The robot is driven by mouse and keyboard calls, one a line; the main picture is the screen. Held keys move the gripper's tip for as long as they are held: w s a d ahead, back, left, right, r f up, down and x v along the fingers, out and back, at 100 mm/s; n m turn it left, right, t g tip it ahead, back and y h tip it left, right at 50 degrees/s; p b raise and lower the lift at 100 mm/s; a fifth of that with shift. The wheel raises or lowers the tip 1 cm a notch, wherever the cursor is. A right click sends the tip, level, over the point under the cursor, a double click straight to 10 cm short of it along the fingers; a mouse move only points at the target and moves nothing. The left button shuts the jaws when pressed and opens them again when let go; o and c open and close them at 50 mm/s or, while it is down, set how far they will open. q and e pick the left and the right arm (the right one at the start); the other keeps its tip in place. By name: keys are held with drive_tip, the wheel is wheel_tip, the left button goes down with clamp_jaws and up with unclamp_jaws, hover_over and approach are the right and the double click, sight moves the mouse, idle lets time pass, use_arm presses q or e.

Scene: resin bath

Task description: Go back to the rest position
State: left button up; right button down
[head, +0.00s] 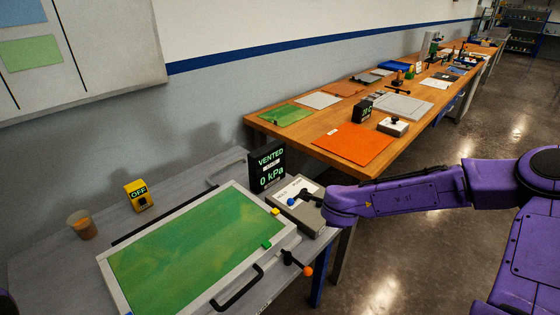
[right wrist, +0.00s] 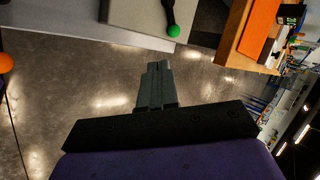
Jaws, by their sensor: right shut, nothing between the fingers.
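My right arm comes in from the right in the head view, with its wrist beside the grey box (head: 312,222) at the bath's right. My right gripper shows in the right wrist view (right wrist: 156,68); its fingers are together and empty, with bare floor behind them. My left gripper is not in view.
The green-topped bath (head: 185,250) lies on a grey bench, with an orange-knobbed valve (head: 307,271) at its front right. The display (head: 267,167) reads VENTED, 0 kPa. A wooden bench (head: 310,142) extends right.

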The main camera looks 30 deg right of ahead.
drive_tip(key=s+a+f+n+y, duration=0.1)
drive_tip(key=s+a+f+n, duration=0.3)
drive_tip(key=s+f+n, duration=0.25)
drive_tip(key=s+a+f+n, duration=0.4)
drive_tip(key=s+f+n, duration=0.15)
drive_tip(key=f, duration=0.25)
drive_tip(key=s+f+n+g, duration=0.1)
drive_tip(key=s+f+n, duration=0.2)
drive_tip(key=s, duration=0.5)
drive_tip(key=s+a+f+n+g, duration=0.1)
drive_tip(key=s+f+n+g, duration=0.1)
drive_tip(key=s+f+n, duration=0.2)
drive_tip(key=s+f, duration=0.2)
drive_tip(key=s, duration=0.2)
drive_tip(key=shift+s+a+f+y, duration=0.2)
drive_tip(key=shift+s+y, duration=0.1)
drive_tip(key=shift+y, duration=0.1)
